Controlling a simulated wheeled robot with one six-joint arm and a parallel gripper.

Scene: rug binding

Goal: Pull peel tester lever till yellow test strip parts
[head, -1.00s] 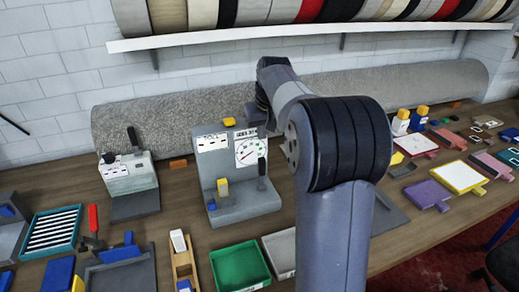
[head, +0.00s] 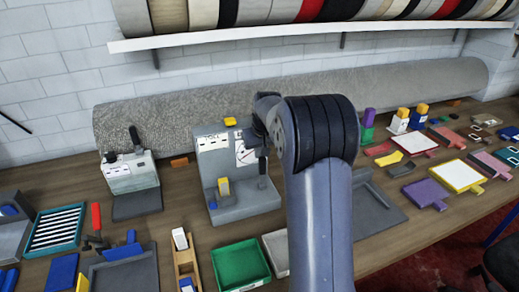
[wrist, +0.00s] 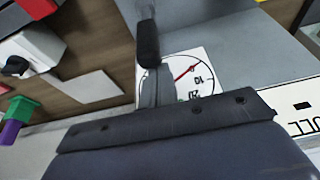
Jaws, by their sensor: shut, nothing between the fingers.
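The peel tester (head: 212,165) is a grey L-shaped stand near the middle of the bench, with a white dial (head: 242,152) on its upright. Its dark-gripped lever (head: 263,168) stands about upright at the right side; it also shows in the wrist view (wrist: 148,42), beside the dial (wrist: 205,72) with a red needle.
A yellow block (head: 230,121) sits on top of the tester. A smaller grey device (head: 130,175) with a black lever stands to its left. A green tray (head: 240,264) lies in front, and a rolled rug (head: 190,108) runs behind.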

